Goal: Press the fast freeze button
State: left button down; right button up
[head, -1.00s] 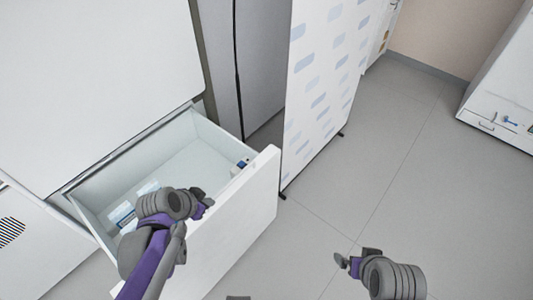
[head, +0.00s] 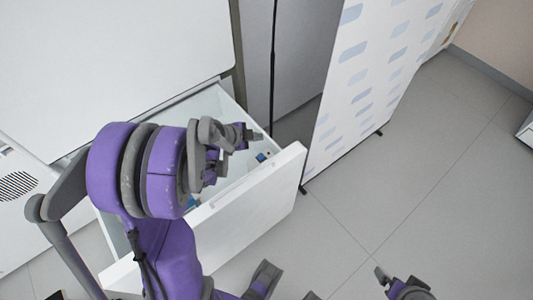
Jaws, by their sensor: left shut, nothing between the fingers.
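An open white drawer (head: 222,217) sticks out of a large white cabinet (head: 110,60). My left gripper (head: 250,136) is shut and empty above the drawer's far right part, and its purple arm hides much of the drawer's inside. A small blue and white item (head: 262,157) shows in the drawer near its right end, just below the gripper; I cannot tell exactly what it is. I cannot make out a fast freeze button. My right gripper (head: 386,280) is low at the bottom edge, over the floor, and partly cut off.
A white panel with pale blue marks (head: 365,75) stands right of the drawer, with a thin foot on the floor. A grey cabinet side (head: 300,60) is behind it. A vent grille (head: 17,186) is at the left. Bare grey floor (head: 430,180) lies to the right.

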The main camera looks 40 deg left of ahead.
pick_arm(q)
jog(key=shift+s, duration=0.1)
jog(key=shift+f, duration=0.1)
jog(key=b, duration=0.6)
send_over(258, 158)
notch_tip(258, 158, down, 8)
jog(key=shift+r, duration=0.25)
jog(key=shift+f+b, duration=0.45)
jog(key=shift+f, duration=0.1)
jog(key=shift+f, duration=0.15)
dwell(1.0)
jog(key=shift+f, duration=0.3)
jog(key=shift+f+b, duration=0.45)
jog(key=shift+b, duration=0.1)
dwell(0.5)
jog(key=shift+r, duration=0.1)
jog(key=shift+r+p, duration=0.7)
jog(key=shift+r, duration=0.1)
